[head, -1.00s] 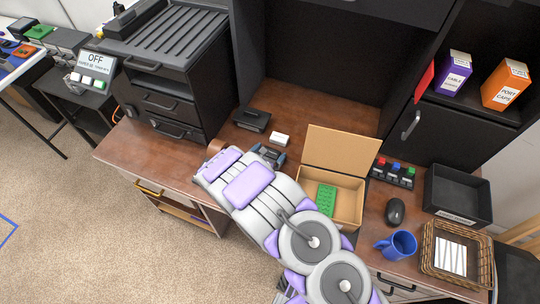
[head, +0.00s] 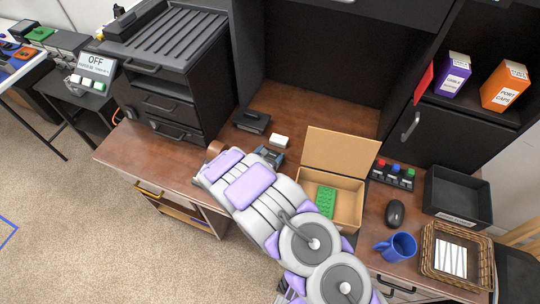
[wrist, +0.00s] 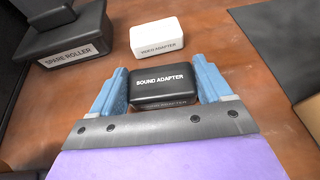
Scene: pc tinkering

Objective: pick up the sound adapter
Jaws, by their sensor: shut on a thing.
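The sound adapter (wrist: 165,85) is a small black box with white lettering, seen in the wrist view. My gripper (wrist: 163,90) has its two blue fingers on the left and right sides of it and is shut on it. The adapter appears to be at the desk surface; I cannot tell if it is lifted. In the head view, my gripper (head: 270,156) is low over the wooden desk, and my arm hides part of the area around it.
A white video adapter (wrist: 157,37) lies just beyond. A black spare roller (wrist: 68,35) sits to the left. In the head view, an open cardboard box (head: 345,207) with a green block (head: 325,201) stands right of my arm. A blue mug (head: 401,246) is farther right.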

